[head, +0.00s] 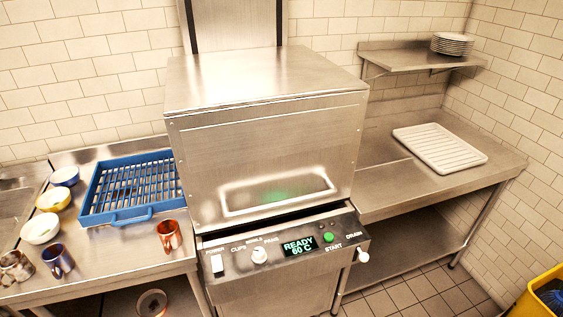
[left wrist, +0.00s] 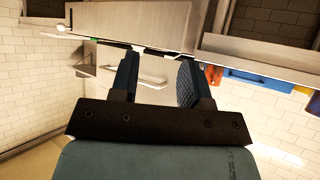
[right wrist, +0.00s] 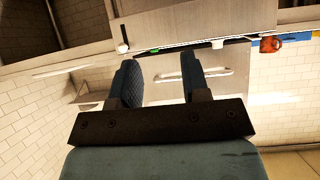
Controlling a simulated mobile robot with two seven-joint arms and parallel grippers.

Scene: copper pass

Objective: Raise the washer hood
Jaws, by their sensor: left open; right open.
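The washer hood (head: 268,150) is a steel box in the middle of the head view, down over the washer. Its pale bar handle (head: 280,202) runs across the lower front, above a control panel (head: 285,247) whose display reads READY 60 C. My left gripper (left wrist: 155,62) is open and empty; the hood handle (left wrist: 150,80) shows beyond and between its fingers. My right gripper (right wrist: 160,62) is open and empty, with the handle (right wrist: 195,75) beyond its fingers. Neither gripper appears in the head view, and both look apart from the handle.
A blue rack (head: 128,188) stands on the left counter among bowls and mugs, with a copper mug (head: 169,235) close to the washer. The right counter holds a white tray (head: 440,148). Plates (head: 452,43) sit on a wall shelf. A yellow bin (head: 540,292) stands at lower right.

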